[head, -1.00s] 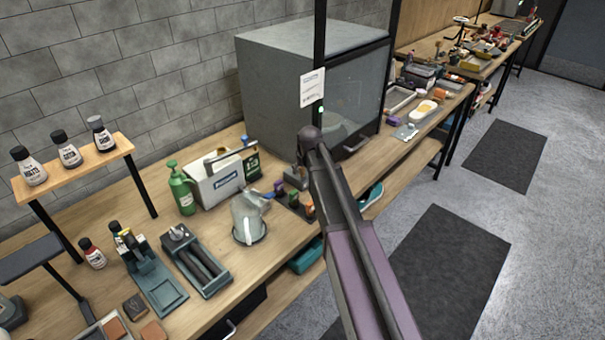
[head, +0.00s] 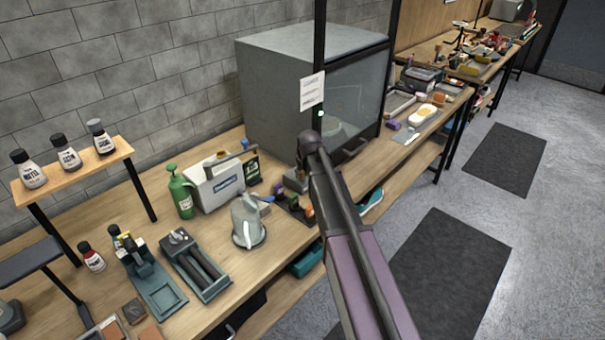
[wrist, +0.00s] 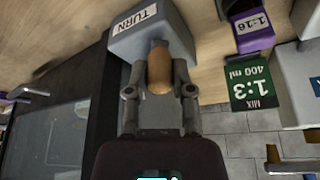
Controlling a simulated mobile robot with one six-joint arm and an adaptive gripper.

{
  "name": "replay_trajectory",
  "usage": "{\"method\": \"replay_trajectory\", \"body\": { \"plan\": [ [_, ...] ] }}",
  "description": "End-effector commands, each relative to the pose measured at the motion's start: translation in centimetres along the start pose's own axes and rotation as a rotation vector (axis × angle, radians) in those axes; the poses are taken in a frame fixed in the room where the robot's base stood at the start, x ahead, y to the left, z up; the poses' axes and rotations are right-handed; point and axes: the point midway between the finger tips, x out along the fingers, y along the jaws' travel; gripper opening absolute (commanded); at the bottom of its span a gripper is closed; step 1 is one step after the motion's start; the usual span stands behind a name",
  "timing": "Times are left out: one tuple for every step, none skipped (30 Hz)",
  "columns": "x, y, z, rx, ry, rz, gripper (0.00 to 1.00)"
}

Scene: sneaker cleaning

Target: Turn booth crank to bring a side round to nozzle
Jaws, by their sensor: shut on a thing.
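The grey crank block (wrist: 150,34) carries a white TURN label in the wrist view. A brown crank handle (wrist: 159,68) stands out from it. My gripper (wrist: 160,92) is shut on this handle, one finger on each side. The grey booth (head: 275,85) with a glass front stands on the bench in the head view; its dark frame and glass (wrist: 50,130) also show in the wrist view. A pale shape shows dimly behind the glass; I cannot make out its side or the nozzle. My arm hides the gripper and handle in the head view.
A green spray bottle (head: 181,192), a white box (head: 217,182) and a grey jug (head: 247,220) stand left of the crank. A green 1:3 card (wrist: 253,88) and a purple 1:16 block (wrist: 254,30) are close to my gripper. Dark mats lie on the floor.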

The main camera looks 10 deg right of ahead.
Motion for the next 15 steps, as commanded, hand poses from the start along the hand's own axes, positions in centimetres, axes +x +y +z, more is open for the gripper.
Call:
{"method": "replay_trajectory", "body": {
  "plan": [
    [0.0,0.1,0.0,-0.006,-0.001,-0.002,0.0],
    [0.0,0.1,0.0,-0.011,-0.001,-0.004,0.0],
    [0.0,0.1,0.0,-0.019,-0.001,-0.008,0.0],
    [0.0,0.2,0.0,-0.027,-0.001,-0.011,0.0],
    [0.0,0.2,0.1,-0.035,0.0,-0.015,0.0],
    [0.0,0.3,0.1,-0.047,0.0,-0.021,0.0],
    [0.0,0.3,0.1,-0.058,0.0,-0.025,0.0],
    [0.0,0.4,0.1,-0.07,0.0,-0.03,0.0],
    [0.0,0.6,0.1,-0.088,0.0,-0.037,0.0],
    [0.0,0.7,0.1,-0.103,0.0,-0.043,0.0],
    [0.0,0.8,0.1,-0.117,0.0,-0.05,0.0],
    [0.0,0.9,0.1,-0.14,0.0,-0.059,0.0],
    [0.0,1.0,0.1,-0.158,0.0,-0.066,0.0],
    [0.0,1.1,0.1,-0.176,0.0,-0.074,0.0],
    [0.0,1.2,0.0,-0.202,0.001,-0.085,0.0]
  ]
}}
